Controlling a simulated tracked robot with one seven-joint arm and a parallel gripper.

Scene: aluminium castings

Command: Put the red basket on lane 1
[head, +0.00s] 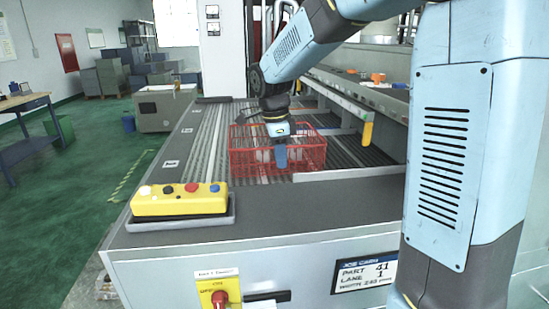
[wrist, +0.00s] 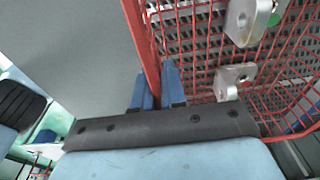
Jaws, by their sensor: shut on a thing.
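The red wire basket (head: 243,162) sits at or just above the ribbed lane bed (head: 205,150); I cannot tell if it touches. It looks upright. My gripper (head: 280,154) is at the basket's near side, shut on its wall. In the wrist view, my blue fingers (wrist: 157,88) pinch the red basket wall (wrist: 150,50) between them. Metal castings (wrist: 235,78) show inside the basket in the wrist view. Small lane plates (head: 171,163) stand along the bed's left edge; their numbers are too small to read. The job card (head: 364,274) reads part 41, lane 1.
A yellow button box (head: 180,199) sits on the near left corner of the bench. A low light strip (head: 350,173) edges the bed at the near right. A rail with a yellow end (head: 367,133) stands right of the basket. The left part of the bed is clear.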

